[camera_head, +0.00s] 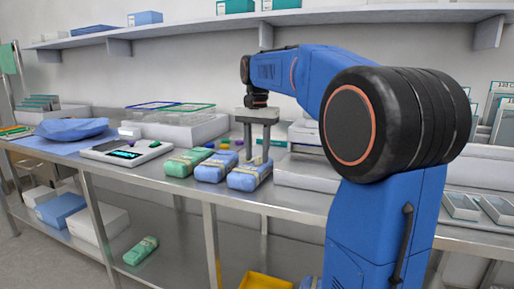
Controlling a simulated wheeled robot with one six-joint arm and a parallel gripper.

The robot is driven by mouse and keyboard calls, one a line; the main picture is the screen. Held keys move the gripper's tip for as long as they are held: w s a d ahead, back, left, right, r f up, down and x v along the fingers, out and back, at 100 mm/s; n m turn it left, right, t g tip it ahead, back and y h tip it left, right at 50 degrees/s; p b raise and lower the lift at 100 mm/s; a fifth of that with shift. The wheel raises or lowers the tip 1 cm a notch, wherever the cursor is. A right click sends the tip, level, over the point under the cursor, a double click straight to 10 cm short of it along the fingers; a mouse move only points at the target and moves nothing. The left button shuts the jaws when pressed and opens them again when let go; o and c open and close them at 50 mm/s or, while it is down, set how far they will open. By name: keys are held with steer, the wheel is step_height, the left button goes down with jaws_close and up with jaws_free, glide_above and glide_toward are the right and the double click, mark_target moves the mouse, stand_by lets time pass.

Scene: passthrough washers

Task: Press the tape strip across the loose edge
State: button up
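My gripper (257,156) points straight down over the steel table. Its two grey fingers stand apart, with no thing clearly seen between them. The fingertips are just above or behind the rightmost blue wrapped bundle (243,184); I cannot tell whether they touch it. Another blue bundle (207,175) and a green bundle (178,168) lie to its left. I cannot tell whether one of these bands is the tape strip, and no loose edge can be made out at this size.
A white scale-like device (127,151) and a blue wrapped heap (72,129) are on the left of the table. Trays with coloured rims (172,113) stand behind. Small coloured pieces (224,144) lie near the gripper. White boxes (305,172) are to its right.

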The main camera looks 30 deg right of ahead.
step_height(320, 180, up, 17)
steer(key=shift+f, duration=0.15)
steer(key=shift+r, duration=0.2)
steer(key=c, duration=0.4)
jaws_close()
steer(key=w+d+f+n, duration=0.1)
steer(key=f+n, duration=0.3)
steer(key=n, duration=0.1)
steer(key=w+d+f+n, duration=0.1)
steer(key=d+f+n, duration=0.1)
steer(key=f+n, duration=0.2)
steer(key=w+d+f+n, duration=0.1)
steer(key=f+n, duration=0.3)
steer(key=n, duration=0.3)
steer(key=shift+w+d+f+n, duration=0.1)
steer(key=shift+w+d+n, duration=0.05)
steer(key=shift+d+n, duration=0.2)
steer(key=shift+w+d+f+n, duration=0.1)
steer(key=shift+f+n, duration=0.3)
steer(key=shift+n, duration=0.25)
steer(key=shift+f, duration=2.55)
steer(key=shift+f, duration=0.1)
